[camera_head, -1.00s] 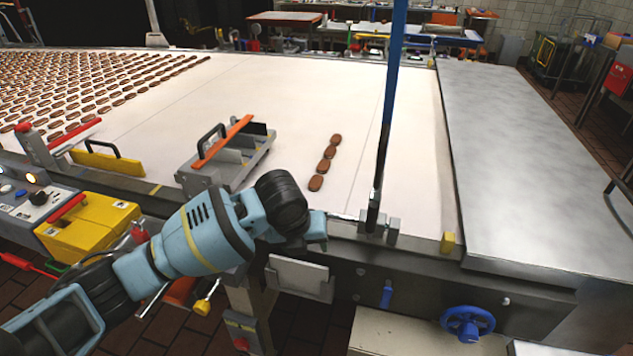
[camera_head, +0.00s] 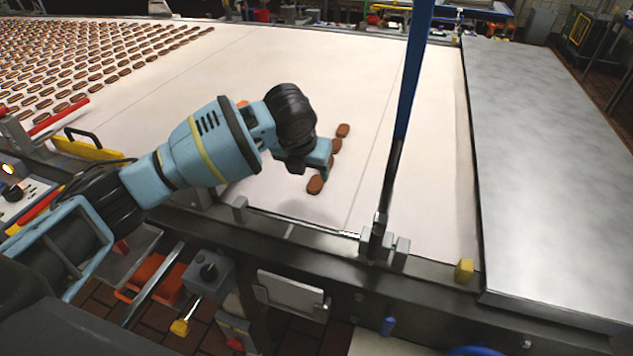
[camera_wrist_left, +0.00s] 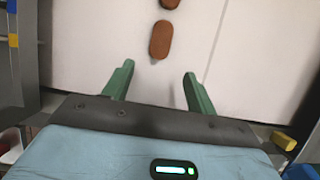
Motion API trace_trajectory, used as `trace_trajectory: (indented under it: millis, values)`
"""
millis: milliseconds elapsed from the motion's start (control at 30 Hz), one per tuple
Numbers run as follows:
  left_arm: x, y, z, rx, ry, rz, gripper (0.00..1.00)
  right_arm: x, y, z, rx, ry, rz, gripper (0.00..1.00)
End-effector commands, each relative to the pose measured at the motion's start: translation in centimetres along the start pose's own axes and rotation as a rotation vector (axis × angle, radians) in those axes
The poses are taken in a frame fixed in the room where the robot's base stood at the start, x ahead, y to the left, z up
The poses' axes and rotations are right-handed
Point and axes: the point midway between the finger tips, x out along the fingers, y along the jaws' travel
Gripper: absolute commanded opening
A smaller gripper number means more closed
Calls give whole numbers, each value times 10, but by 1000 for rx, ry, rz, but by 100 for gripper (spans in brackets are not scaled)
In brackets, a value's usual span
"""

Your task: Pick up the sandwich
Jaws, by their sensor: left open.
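A short row of brown oval sandwiches lies on the white belt (camera_head: 400,130). The nearest sandwich (camera_head: 315,185) shows in the head view just below my left gripper (camera_head: 318,165), and others (camera_head: 343,130) stretch away behind it. The gripper and wrist partly hide the middle of the row. In the left wrist view the nearest sandwich (camera_wrist_left: 160,40) is ahead of and between the lines of the two green fingers (camera_wrist_left: 155,82), apart from them. The fingers are spread with nothing between them. My right gripper is not in view.
A blue upright pole (camera_head: 412,80) stands right of the row at the belt's front edge. A steel table (camera_head: 540,150) lies further right. Many more sandwiches (camera_head: 90,65) cover the belt's far left. The belt between the row and the pole is bare.

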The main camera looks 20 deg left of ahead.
Motion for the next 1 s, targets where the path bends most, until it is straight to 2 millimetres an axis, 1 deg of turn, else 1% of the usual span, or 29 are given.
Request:
trace_trajectory:
  millis: [33, 133, 300, 367, 600, 700, 800, 1000]
  values:
    - [8, 0, -2, -1, 6, 1, 57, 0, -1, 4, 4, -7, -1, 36]
    - [18, 0, -2, -1, 5, -1, 57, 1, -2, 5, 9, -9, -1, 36]
    - [21, 0, -1, 0, 3, 0, 57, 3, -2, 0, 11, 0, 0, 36]
    - [25, 0, -1, 0, 3, 0, 57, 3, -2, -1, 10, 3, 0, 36]
    - [59, 1, -3, -1, 5, 0, 57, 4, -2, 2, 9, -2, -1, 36]
    - [68, 1, -3, 0, 4, 0, 57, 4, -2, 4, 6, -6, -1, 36]
    - [72, 1, -2, 0, 2, 0, 57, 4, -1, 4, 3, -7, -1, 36]
    - [71, 1, -2, 0, 0, 0, 57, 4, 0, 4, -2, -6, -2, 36]
